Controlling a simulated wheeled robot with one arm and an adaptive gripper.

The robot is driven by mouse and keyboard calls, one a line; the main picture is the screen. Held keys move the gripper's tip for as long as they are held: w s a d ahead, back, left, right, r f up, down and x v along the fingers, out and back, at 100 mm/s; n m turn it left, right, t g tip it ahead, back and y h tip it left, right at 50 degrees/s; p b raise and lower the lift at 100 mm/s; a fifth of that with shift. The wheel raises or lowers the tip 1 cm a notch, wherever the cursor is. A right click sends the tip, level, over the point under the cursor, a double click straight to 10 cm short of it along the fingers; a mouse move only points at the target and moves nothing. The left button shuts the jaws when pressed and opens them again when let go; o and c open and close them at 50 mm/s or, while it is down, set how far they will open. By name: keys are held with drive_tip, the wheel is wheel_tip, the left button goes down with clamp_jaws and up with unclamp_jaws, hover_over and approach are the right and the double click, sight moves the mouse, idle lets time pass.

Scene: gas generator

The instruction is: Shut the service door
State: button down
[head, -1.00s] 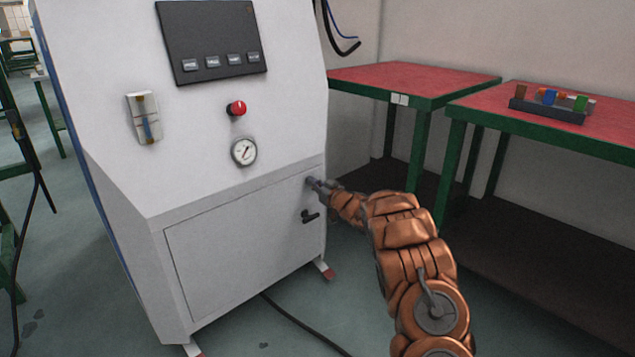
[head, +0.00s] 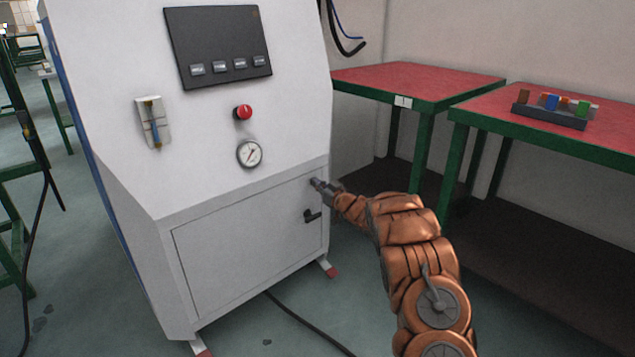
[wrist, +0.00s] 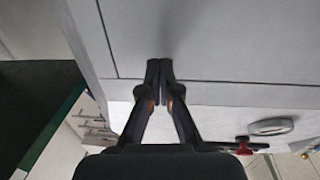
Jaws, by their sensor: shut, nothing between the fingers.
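The service door (head: 250,245) is the flat white panel low on the front of the white generator cabinet. It looks flush with the cabinet front, with a thin dark seam around it. A black handle (head: 312,215) sits near its right edge and points sideways. My gripper (head: 316,183) is at the door's upper right corner, just above the handle. In the wrist view my gripper (wrist: 160,65) has its two fingers together with nothing between them, the tips at or very close to the white panel. I cannot tell whether they touch it.
A gauge (head: 249,153), a red knob (head: 242,112) and a dark control panel (head: 217,47) are on the cabinet above. Red-topped tables (head: 420,82) stand to the right, one with a tray of coloured blocks (head: 550,113). A black cable (head: 305,322) lies on the floor.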

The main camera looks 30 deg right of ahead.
drive_tip(key=s+d+p, duration=0.3)
drive_tip(key=s, duration=0.9)
drive_tip(key=shift+d+f, duration=0.25)
drive_tip(key=shift+d, duration=0.15)
drive_tip(key=shift+s+r, duration=0.1)
